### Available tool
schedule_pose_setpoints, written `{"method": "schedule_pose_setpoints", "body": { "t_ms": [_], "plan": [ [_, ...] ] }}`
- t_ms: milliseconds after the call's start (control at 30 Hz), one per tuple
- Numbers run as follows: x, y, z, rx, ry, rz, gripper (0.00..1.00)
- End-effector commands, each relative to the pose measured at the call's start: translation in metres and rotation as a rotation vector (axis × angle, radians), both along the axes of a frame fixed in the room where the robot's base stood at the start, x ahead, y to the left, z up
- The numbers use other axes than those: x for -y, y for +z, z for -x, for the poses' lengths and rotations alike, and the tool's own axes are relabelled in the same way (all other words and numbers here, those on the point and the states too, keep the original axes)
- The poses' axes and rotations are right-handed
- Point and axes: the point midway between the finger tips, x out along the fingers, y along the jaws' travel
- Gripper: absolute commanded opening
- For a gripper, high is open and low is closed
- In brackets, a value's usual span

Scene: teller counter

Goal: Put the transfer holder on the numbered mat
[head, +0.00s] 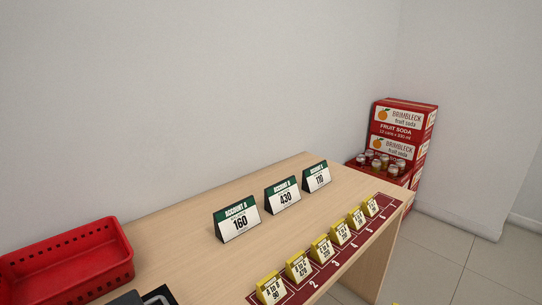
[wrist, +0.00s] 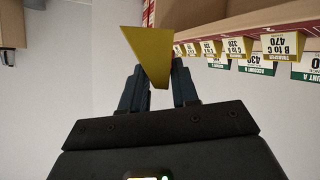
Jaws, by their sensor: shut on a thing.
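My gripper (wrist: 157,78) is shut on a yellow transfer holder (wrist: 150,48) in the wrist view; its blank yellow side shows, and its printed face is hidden. My gripper is out of sight in the head view, where a yellow sliver at the bottom edge may be the held holder. The numbered mat (head: 396,206) is a dark red strip along the counter's front edge with white numbers. Several yellow transfer holders stand upright on it in a row, including "A to B 90" (head: 270,290) and "B to C 470" (head: 299,267).
Three green-topped account cards, 160 (head: 237,220), 430 (head: 283,196) and 110 (head: 316,177), stand behind the mat on the wooden counter (head: 180,240). A red basket (head: 70,262) is at the left. A soda display (head: 402,135) stands beyond the counter's far end.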

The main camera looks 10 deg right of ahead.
Motion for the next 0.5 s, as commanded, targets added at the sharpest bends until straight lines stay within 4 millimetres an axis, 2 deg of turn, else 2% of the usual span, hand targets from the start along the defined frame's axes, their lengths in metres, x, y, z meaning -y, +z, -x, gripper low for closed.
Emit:
{"method": "schedule_pose_setpoints", "body": {
  "t_ms": [200, 333, 500],
  "plan": [
    [-0.034, -0.045, -0.032, 0.000, 0.320, -0.003, 0.00],
    [-0.048, -0.060, -0.043, 0.001, 0.453, -0.003, 0.00],
    [-0.058, -0.071, -0.052, 0.002, 0.555, -0.001, 0.00]
  ]
}}
